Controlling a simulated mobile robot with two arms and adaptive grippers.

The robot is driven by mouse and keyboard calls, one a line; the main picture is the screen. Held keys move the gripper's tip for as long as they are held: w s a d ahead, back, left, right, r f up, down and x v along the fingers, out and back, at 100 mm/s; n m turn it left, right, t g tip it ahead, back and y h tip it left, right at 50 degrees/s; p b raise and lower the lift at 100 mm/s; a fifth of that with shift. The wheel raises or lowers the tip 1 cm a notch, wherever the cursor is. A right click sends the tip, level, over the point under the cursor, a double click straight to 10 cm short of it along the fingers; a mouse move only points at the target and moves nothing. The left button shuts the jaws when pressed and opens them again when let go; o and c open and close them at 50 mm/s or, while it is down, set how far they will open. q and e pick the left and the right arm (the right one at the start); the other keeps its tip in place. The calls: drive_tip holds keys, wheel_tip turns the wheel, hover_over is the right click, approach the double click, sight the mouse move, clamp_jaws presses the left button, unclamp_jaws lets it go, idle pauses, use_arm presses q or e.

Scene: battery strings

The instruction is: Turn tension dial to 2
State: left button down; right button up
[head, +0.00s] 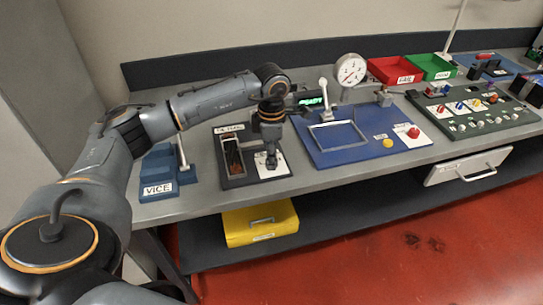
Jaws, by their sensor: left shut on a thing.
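My left arm comes in from the left and reaches over the bench. Its gripper (271,160) points straight down at the white marked plate (262,169) on the right half of a small dark panel (236,183). The gripper is shut on what I take to be the tension dial on that plate. The gripper hides the dial, so its pointer and setting cannot be read. My right gripper is not in view.
A blue vice (160,175) stands left of the panel. Right of it is a blue board (350,150) with a metal frame, upright lever and round gauge (351,70). Red (395,69) and green (430,66) bins stand behind. A yellow drawer (260,224) sits below.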

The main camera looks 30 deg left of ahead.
use_arm(q)
drive_tip(key=c, duration=1)
unclamp_jaws()
wheel_tip(320, 180, up, 12)
